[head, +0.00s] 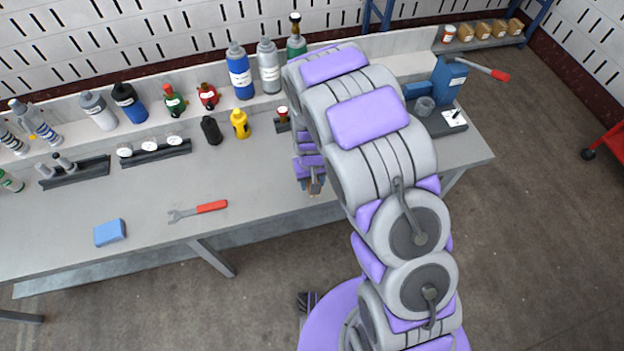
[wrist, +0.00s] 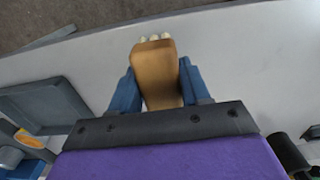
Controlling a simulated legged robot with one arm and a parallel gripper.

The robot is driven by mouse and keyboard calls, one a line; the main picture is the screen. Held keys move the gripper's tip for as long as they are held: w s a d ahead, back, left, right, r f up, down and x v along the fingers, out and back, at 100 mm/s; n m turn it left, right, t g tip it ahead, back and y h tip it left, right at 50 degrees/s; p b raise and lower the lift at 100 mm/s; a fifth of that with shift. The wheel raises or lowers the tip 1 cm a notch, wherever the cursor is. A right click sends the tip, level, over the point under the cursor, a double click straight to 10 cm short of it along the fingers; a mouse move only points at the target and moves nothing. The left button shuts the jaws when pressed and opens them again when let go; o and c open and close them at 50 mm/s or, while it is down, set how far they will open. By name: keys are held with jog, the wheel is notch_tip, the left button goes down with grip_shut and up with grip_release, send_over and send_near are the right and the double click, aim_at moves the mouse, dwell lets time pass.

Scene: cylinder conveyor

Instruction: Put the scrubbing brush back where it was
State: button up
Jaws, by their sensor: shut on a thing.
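The scrubbing brush (wrist: 155,72) is a tan wooden block with pale bristles at its far end, seen in the wrist view. My gripper (wrist: 157,85) is shut on it, with a blue finger on each side. My arm hides the bench behind and to the right of the gripper. I cannot tell how high the brush is above the bench.
A blue sponge (head: 110,232) and a red-handled wrench (head: 198,211) lie on the left part of the bench. Bottles, including a yellow one (head: 240,124), line the back. A dark grey tray (wrist: 45,105) is at the wrist view's left. The bench between wrench and gripper is clear.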

jog(key=shift+w+a+f, duration=0.1)
jog(key=shift+w+a, duration=0.05)
jog(key=shift+w, duration=0.95)
jog(key=shift+w+d, duration=0.25)
jog(key=shift+d, duration=0.4)
jog(key=shift+w+d+f+b, duration=0.1)
jog(key=shift+d+f+b, duration=0.1)
jog(key=shift+b, duration=0.15)
notch_tip(320, 180, down, 3)
jog(key=shift+r+b, duration=0.15)
jog(key=shift+b, duration=0.35)
jog(key=shift+a+f, duration=0.25)
jog(key=shift+a, duration=0.5)
jog(key=o, duration=0.7)
jog(key=shift+c, duration=0.2)
jog(key=o, duration=0.5)
jog(key=shift+d+r, duration=0.1)
jog(key=shift+d, duration=0.55)
jog(key=shift+c, duration=0.2)
jog(key=shift+a, duration=0.15)
